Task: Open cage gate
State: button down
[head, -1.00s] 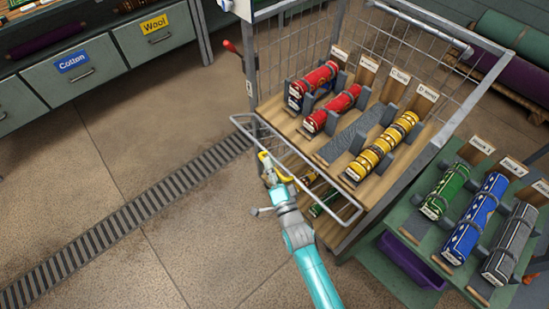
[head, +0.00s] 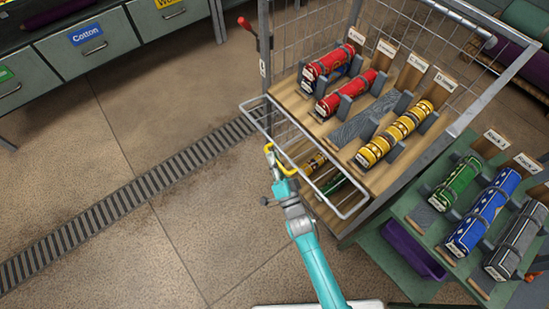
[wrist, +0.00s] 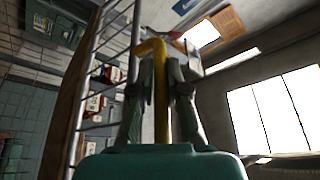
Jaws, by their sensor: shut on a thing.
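The cage gate (head: 330,190) is a grey wire frame with rounded corners at the front of the rolling cage (head: 443,137). It stands out from the cage front at an angle. A yellow handle (head: 279,163) sits on the gate's outer side. My gripper (head: 272,168) is shut on this handle. In the wrist view, the yellow handle (wrist: 160,95) runs between my two fingers (wrist: 160,100), with the gate's bars (wrist: 105,60) to its left.
Red and yellow rolled rugs (head: 395,132) lie on the cage's wooden shelf. A red-knobbed lever (head: 247,25) stands at the cage's left post. A green rack (head: 400,240) with rolls stands at right. Floor left of the gate is clear, apart from a drain grate (head: 130,195).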

jog(key=c, duration=1.4)
grip_release()
jog(key=shift+c, duration=0.2)
jog(key=v, duration=1.2)
